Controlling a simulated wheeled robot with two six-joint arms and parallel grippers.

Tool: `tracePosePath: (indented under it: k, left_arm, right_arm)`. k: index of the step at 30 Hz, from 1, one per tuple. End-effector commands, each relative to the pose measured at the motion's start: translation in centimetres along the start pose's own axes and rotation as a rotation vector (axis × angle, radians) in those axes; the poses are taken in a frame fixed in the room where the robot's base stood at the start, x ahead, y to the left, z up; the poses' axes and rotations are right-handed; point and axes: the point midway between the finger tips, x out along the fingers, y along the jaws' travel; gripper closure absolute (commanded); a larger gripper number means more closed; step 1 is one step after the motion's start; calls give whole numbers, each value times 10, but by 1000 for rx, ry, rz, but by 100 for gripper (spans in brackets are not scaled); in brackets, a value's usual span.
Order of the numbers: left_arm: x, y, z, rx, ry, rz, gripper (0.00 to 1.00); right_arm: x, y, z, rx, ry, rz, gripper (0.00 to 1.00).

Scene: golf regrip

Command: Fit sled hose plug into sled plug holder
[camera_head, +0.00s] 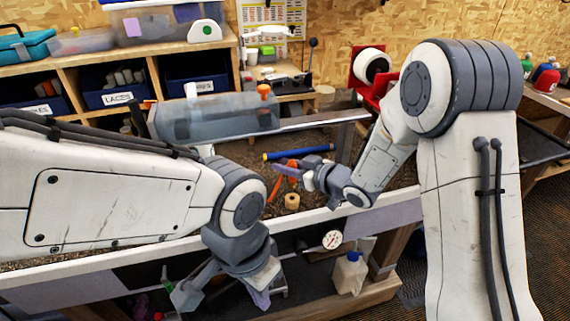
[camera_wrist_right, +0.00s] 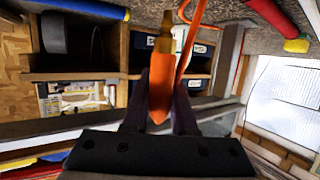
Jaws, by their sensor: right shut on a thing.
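My right gripper (camera_head: 290,171) is shut on an orange plug (camera_wrist_right: 160,93) with a brass-coloured tip, held above the workbench. In the right wrist view the plug lies lengthwise between the two dark fingers (camera_wrist_right: 160,100), its tip pointing to the top of the picture. An orange hose (camera_wrist_right: 190,42) runs beside it; I cannot tell where it joins. My left gripper (camera_head: 224,290) is open and empty, hanging low in front of the bench edge with its fingers apart. I cannot make out the sled plug holder in either view.
A clear grey cylinder (camera_head: 215,116) lies across the bench behind my arms. A blue bar (camera_head: 298,152) and a tan roll (camera_head: 292,201) lie on the bench top. Below the front edge are a round gauge (camera_head: 332,240) and a white jug (camera_head: 350,273).

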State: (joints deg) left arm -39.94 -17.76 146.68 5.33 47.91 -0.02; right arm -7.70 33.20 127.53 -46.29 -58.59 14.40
Motion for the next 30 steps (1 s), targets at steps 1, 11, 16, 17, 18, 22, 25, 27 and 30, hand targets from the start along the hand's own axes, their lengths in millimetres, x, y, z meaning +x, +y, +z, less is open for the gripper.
tracePosePath:
  k: [1, 11, 16, 17, 18, 22, 25, 27, 30]
  left_arm:
    - [9, -1, 0, 0, 0, 0, 100]
    - [17, -1, 1, 0, 0, 0, 100]
    - [17, -1, 1, 0, 0, 0, 100]
    - [17, -1, 1, 0, 0, 0, 100]
    - [17, -1, 1, 0, 0, 0, 100]
    - [17, -1, 1, 0, 0, 0, 100]
    - [17, -1, 1, 0, 0, 0, 100]
    - [17, -1, 1, 0, 0, 0, 100]
    - [17, -1, 1, 0, 0, 0, 100]
  right_arm:
    - [3, 0, 9, 0, 0, 0, 100]
    - [6, 0, 20, 0, 1, 0, 100]
    - [6, 0, 19, 0, 1, 0, 100]
    - [6, 0, 19, 0, 1, 0, 100]
    - [6, 0, 19, 0, 1, 0, 100]
    - [6, 0, 19, 0, 1, 0, 100]
    - [6, 0, 19, 0, 1, 0, 100]
    - [6, 0, 19, 0, 1, 0, 100]
    - [6, 0, 19, 0, 1, 0, 100]
